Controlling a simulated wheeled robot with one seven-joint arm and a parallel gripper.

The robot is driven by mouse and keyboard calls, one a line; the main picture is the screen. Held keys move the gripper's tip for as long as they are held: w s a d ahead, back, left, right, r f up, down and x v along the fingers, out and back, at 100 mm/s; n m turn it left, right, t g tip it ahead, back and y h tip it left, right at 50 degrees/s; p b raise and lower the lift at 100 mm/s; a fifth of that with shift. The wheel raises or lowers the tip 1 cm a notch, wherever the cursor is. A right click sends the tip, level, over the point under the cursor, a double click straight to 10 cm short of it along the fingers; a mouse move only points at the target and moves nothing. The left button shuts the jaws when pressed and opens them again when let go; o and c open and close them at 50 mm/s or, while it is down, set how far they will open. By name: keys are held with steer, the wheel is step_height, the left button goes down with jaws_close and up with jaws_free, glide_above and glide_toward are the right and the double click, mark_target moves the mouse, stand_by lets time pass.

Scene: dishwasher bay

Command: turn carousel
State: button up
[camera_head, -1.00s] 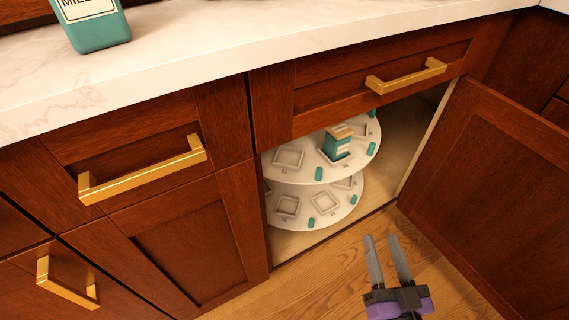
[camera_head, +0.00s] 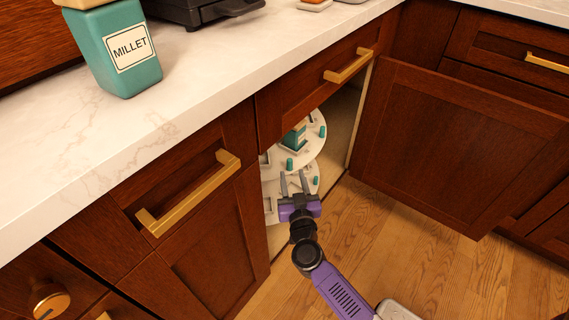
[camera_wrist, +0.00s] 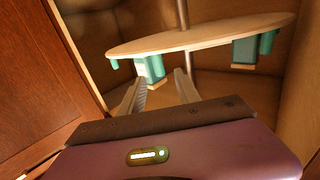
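The white two-tier carousel (camera_head: 309,152) stands inside the open corner cabinet, with teal pegs around its rims. A teal container (camera_head: 298,135) with a tan lid sits on the upper tier. My gripper (camera_head: 294,182) is at the cabinet opening, in front of the lower tier in the head view. Its fingers are apart. In the wrist view, which looks upside down, the gripper (camera_wrist: 160,78) points at the carousel disc (camera_wrist: 210,33). A teal peg (camera_wrist: 155,67) shows between the fingertips. I cannot tell whether they touch it. The left part of the carousel is hidden by the cabinet front.
The cabinet door (camera_head: 455,140) stands wide open on the right. A drawer with a brass handle (camera_head: 348,66) is above the opening. A teal millet container (camera_head: 115,50) stands on the counter (camera_head: 200,85). The wooden floor (camera_head: 360,240) is clear.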

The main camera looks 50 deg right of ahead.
mark_target(290, 164)
steer(key=b+x, duration=0.2)
steer(key=x, duration=0.5)
steer(key=shift+s, duration=0.1)
steer(key=shift+c, duration=0.2)
jaws_close()
stand_by(1.1)
